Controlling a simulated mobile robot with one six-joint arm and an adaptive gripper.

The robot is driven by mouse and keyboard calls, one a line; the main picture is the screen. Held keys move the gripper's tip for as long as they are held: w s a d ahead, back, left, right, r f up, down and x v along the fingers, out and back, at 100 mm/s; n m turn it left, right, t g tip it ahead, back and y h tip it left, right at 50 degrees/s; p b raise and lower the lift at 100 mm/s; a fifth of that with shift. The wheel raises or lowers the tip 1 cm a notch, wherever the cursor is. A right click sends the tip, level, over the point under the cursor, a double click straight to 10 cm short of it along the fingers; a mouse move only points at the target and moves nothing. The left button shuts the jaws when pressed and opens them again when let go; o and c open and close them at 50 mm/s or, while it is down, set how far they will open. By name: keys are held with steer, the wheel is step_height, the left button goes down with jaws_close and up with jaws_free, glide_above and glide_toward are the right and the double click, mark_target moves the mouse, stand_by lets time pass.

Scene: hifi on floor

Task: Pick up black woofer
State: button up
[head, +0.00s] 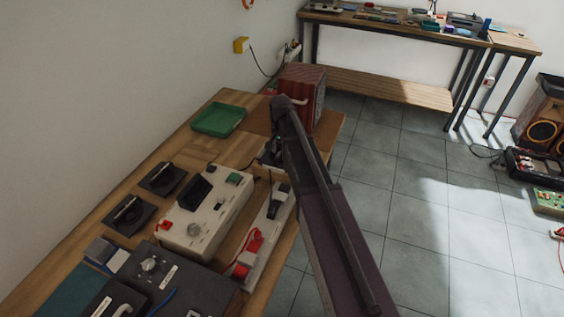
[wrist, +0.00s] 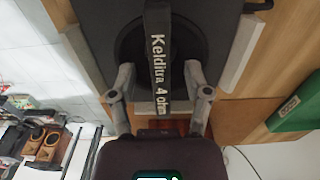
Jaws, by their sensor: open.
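The black woofer (wrist: 158,35) fills the top middle of the wrist view. It has a dark square plate, a round cone and a raised black bar lettered "Kelditra 4 ohm". My gripper (wrist: 159,80) is open, with one finger on each side of the lettered bar. I cannot tell whether the fingers touch it. In the head view my gripper (head: 270,150) is low over the right side of the workbench, and my arm hides most of what lies under it.
A green tray (head: 218,120) and a red-brown wooden box (head: 304,95) stand beyond my gripper. Two black square parts (head: 160,178) (head: 128,213), a white device (head: 203,213) and a dark box (head: 170,278) crowd the workbench's near side. Grey floor (head: 400,200) is open to the right.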

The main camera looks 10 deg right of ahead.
steer(key=shift+f, duration=0.25)
stand_by(0.4)
jaws_close()
